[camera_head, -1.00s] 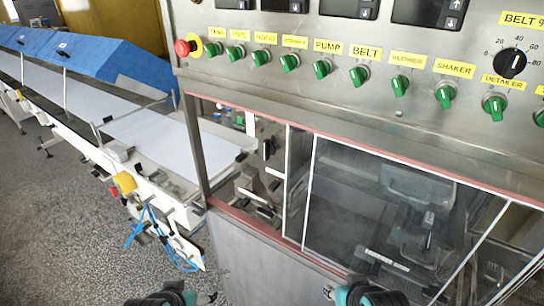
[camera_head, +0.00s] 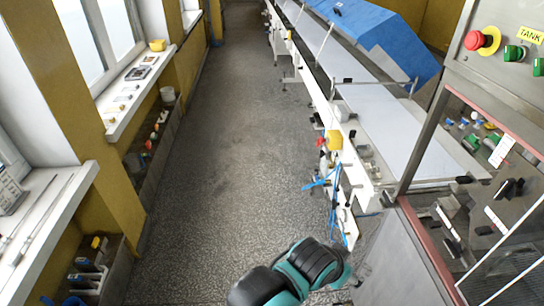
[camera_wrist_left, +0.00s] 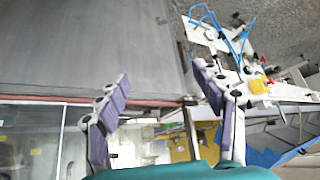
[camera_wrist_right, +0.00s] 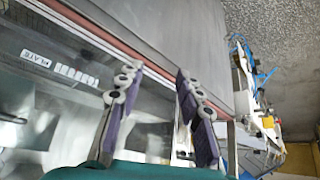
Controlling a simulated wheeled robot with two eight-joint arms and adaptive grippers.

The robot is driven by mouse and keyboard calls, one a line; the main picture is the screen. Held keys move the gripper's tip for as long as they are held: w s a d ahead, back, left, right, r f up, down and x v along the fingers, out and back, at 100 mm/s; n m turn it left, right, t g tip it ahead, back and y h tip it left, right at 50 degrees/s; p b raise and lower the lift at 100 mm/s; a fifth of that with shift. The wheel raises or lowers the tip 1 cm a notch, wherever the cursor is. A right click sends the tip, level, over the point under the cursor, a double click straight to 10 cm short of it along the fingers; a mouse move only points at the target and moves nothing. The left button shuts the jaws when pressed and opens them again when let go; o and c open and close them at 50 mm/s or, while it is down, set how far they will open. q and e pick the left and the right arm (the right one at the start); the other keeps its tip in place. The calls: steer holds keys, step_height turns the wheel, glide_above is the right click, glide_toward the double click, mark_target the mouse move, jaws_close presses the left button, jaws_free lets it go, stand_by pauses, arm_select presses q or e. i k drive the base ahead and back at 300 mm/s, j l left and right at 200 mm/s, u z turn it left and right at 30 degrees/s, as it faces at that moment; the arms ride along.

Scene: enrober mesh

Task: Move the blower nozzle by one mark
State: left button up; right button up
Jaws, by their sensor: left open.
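I cannot clearly pick out the blower nozzle in any view. In the head view, the machine's open side at the right shows black-handled fittings (camera_head: 507,189) inside, partly cut off by the frame. My left gripper (camera_wrist_left: 161,74) is open and empty in the left wrist view, with its purple-padded fingers apart over the machine's edge. My right gripper (camera_wrist_right: 157,73) is open and empty in the right wrist view, its fingers less far apart. It is near the machine's window, where a plate label (camera_wrist_right: 36,60) shows. One teal and black arm of mine shows low in the head view.
A long white conveyor (camera_head: 377,115) with a blue cover (camera_head: 375,35) runs away at the right. A red stop button (camera_head: 474,40) is on the control panel. Window sills (camera_head: 140,75) line the left wall. The grey floor aisle (camera_head: 225,150) between is clear.

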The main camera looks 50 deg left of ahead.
mark_target(518, 220)
steer(key=u, duration=4.55)
steer(key=z, duration=4.65)
steer(key=i+j, duration=0.1)
steer(key=i+j+u, duration=0.1)
steer(key=j, duration=0.25)
